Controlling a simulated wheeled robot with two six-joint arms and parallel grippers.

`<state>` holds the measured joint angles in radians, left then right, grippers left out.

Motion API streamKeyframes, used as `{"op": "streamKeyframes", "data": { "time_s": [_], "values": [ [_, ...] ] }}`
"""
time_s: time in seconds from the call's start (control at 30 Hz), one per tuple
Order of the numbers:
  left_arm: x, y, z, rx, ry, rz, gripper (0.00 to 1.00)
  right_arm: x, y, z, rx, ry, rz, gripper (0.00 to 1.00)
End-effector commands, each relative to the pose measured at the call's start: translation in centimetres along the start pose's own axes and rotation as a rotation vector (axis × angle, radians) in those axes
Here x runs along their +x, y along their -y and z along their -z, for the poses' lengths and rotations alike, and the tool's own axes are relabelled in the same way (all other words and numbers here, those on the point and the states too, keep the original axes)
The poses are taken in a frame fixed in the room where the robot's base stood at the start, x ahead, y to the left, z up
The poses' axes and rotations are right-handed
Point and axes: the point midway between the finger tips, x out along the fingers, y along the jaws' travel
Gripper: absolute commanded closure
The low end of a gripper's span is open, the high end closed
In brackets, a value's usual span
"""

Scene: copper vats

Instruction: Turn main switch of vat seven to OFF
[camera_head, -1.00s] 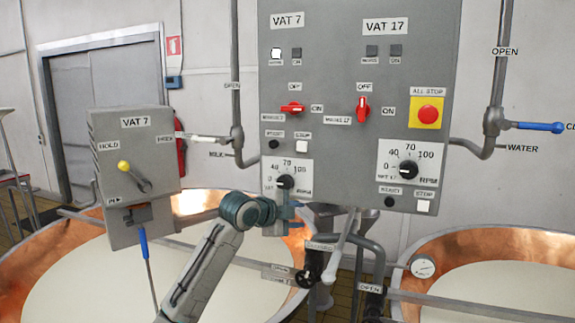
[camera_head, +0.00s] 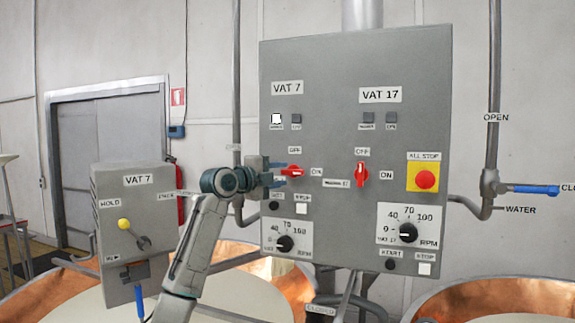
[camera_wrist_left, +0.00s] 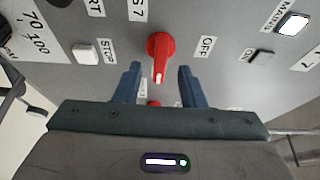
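The red main switch of vat 7 (camera_head: 292,171) is on the grey panel under the VAT 7 label (camera_head: 287,88). Its handle lies horizontal, toward the ON label (camera_head: 316,172); the OFF label (camera_head: 294,150) is above it. My left gripper (camera_head: 279,174) is at the switch, open, with nothing held. In the left wrist view the switch (camera_wrist_left: 160,50) has its white-marked end between the two open fingertips (camera_wrist_left: 158,75), with a gap on each side. I cannot tell whether the fingertips reach the switch in depth. My right gripper is not in view.
The red vat 17 switch (camera_head: 362,174) stands vertical to the right. The yellow-backed ALL STOP button (camera_head: 425,179) is further right. A vat 7 RPM knob (camera_head: 285,243) is below. A grey lever box (camera_head: 133,225) stands left of my arm.

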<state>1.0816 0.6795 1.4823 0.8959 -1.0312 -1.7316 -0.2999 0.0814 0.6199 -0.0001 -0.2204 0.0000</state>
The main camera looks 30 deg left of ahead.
Motion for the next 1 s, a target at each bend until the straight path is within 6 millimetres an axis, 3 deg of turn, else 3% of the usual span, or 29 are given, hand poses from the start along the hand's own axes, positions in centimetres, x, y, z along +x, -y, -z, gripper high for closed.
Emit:
{"op": "streamKeyframes", "data": {
  "time_s": [0.03,0.23,0.6,0.8,1.0],
  "values": [
    [1.0,0.5,0.1,-0.003,-0.002,-0.001,0.64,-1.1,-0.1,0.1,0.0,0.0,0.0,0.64],
    [3.1,0.2,0.0,-0.001,0.0,-0.001,0.64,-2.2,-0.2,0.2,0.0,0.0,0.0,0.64],
    [3.7,-0.1,0.0,0.001,0.001,0.0,0.64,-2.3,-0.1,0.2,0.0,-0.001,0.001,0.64],
    [3.7,-0.1,0.0,0.001,0.001,0.0,1.0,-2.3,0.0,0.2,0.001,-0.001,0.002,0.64],
    [3.7,-0.1,0.0,-0.002,0.001,0.0,1.0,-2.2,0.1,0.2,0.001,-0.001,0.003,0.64]
  ]
}}
